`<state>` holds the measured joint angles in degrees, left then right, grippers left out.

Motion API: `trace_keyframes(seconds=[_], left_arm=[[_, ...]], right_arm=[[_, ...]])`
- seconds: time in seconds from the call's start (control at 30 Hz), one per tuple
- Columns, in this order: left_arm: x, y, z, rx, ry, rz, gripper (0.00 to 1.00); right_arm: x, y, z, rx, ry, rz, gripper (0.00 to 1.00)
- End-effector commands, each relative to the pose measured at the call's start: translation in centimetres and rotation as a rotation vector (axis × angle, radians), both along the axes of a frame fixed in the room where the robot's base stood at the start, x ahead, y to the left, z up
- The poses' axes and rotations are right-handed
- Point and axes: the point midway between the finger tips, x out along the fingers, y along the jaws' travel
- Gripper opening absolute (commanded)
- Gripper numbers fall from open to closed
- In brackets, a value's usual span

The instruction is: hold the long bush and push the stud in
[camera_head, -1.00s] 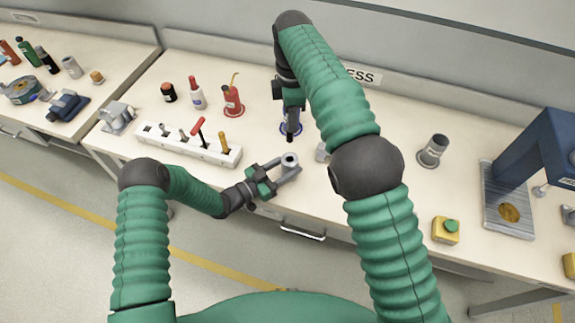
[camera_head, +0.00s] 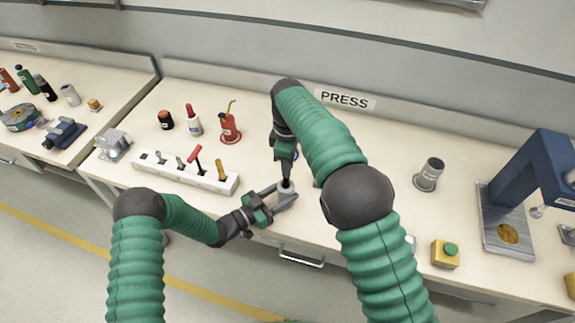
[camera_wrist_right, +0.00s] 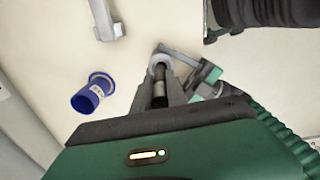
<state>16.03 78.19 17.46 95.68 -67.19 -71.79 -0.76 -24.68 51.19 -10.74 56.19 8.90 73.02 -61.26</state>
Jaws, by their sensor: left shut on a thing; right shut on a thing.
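The long bush (camera_head: 286,188) is a light grey upright sleeve at the bench's front edge. My left gripper (camera_head: 285,196) is shut on it from the left, its fingers around the sides. My right gripper (camera_head: 287,172) points down right above the bush, shut on the dark stud (camera_wrist_right: 160,88). In the right wrist view the bush (camera_wrist_right: 161,60) shows as a grey ring at the stud's far end, with the left gripper (camera_wrist_right: 190,72) beside it. The stud's tip appears to be at the bush's mouth; how deep it sits I cannot tell.
A blue flanged bush (camera_wrist_right: 92,92) stands near the right gripper. A white rack (camera_head: 185,172) with several tools lies to the left. A grey cup (camera_head: 429,174), a yellow button box (camera_head: 445,253) and a blue press (camera_head: 535,175) are to the right.

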Motion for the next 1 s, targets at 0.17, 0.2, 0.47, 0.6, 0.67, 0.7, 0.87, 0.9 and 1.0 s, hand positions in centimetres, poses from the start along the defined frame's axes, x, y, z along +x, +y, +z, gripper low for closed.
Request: trace_keyframes(seconds=[0.17, 0.2, 0.47, 0.6, 0.67, 0.7, 0.87, 0.9, 1.0], left_arm=[[0.0, 0.0, 0.0, -0.001, -0.001, 0.0, 0.0], [0.0, 0.0, 0.0, -0.001, -0.001, 0.0, 0.0], [0.0, 0.0, 0.0, -0.001, -0.001, 0.0, 0.0], [0.0, 0.0, 0.0, -0.001, -0.001, 0.0, 0.0], [0.0, 0.0, 0.0, -0.001, -0.001, 0.0, 0.0], [0.0, 0.0, 0.0, -0.001, -0.001, 0.0, 0.0], [0.0, 0.0, 0.0, -0.001, -0.001, 0.0, 0.0], [0.0, 0.0, 0.0, -0.001, -0.001, 0.0, 0.0], [0.0, 0.0, 0.0, -0.001, -0.001, 0.0, 0.0]], right_arm=[[0.0, 0.0, -0.3, 0.0, 0.001, 0.0, 0.0], [0.0, 0.0, -0.4, 0.0, 0.001, 0.0, 0.0], [0.0, 0.0, -0.8, 0.0, 0.001, 0.0, 0.32], [0.0, 0.0, -0.8, 0.0, 0.001, 0.0, 0.4], [0.0, 0.0, -0.8, 0.0, 0.001, 0.0, 0.4], [0.0, 0.0, -0.8, 0.0, 0.001, 0.0, 0.4], [0.0, 0.0, -0.5, 0.0, 0.0, 0.0, 0.4], [0.0, 0.0, -0.1, 0.0, -0.001, 0.001, 0.4], [0.1, 0.0, 1.6, 0.001, -0.002, 0.001, 0.4]])
